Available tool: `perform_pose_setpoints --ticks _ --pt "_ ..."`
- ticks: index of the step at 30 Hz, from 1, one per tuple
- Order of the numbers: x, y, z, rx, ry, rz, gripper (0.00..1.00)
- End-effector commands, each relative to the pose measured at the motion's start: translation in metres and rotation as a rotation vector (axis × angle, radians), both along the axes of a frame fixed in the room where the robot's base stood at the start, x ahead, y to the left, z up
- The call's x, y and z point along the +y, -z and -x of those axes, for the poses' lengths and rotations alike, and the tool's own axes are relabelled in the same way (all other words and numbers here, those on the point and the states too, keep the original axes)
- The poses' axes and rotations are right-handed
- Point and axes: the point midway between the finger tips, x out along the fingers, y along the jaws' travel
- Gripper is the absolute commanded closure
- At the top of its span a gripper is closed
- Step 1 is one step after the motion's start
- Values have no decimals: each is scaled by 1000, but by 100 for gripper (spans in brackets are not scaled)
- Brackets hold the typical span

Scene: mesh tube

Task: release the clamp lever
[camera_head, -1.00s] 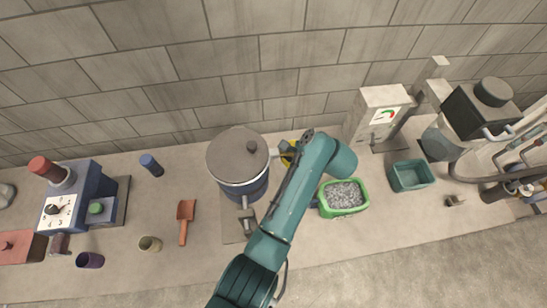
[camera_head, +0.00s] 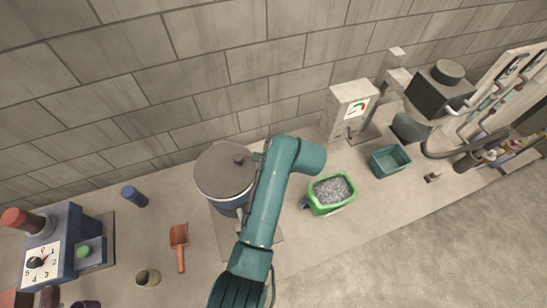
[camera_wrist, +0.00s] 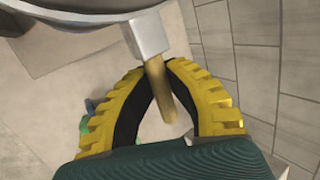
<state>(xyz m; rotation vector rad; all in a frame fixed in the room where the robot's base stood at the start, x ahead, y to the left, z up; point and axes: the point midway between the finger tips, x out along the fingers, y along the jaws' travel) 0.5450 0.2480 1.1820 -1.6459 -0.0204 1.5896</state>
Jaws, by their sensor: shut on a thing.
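A lidded grey-and-blue mixing vessel (camera_head: 225,173) stands at the middle of the bench, with my arm passing close along its right side. In the wrist view the vessel's dark rim (camera_wrist: 80,15) fills the top left. A grey metal block (camera_wrist: 147,35) sticks out from it, and a tan clamp lever (camera_wrist: 161,88) extends from the block between my fingers. My gripper (camera_wrist: 162,66) has yellow ribbed fingers with black inner pads, closed around the lever near the block. In the head view my arm hides the gripper and lever.
A green tub of grey granules (camera_head: 322,208) and a teal bin (camera_head: 375,167) are to the right, with a gauge box (camera_head: 352,92) behind. An orange scoop (camera_head: 180,236), a blue cylinder (camera_head: 134,196) and a dial machine (camera_head: 62,250) are left. The brick wall (camera_head: 200,80) backs the bench.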

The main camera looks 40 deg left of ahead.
Motion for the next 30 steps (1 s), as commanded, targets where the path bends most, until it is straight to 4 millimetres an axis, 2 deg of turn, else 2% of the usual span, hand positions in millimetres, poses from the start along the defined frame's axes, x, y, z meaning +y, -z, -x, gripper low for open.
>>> perform_pose_setpoints --ticks 1,2,6,17,20,30 --pt "-1 0 0 -1 1 1 100" --pt "-1 0 0 -1 1 1 81" --pt "-1 0 0 0 1 0 56" --pt "-4 -5 0 -2 2 -2 56" --pt "-13 -19 3 -4 4 -2 56" --pt "-56 -85 20 -2 4 -1 56"
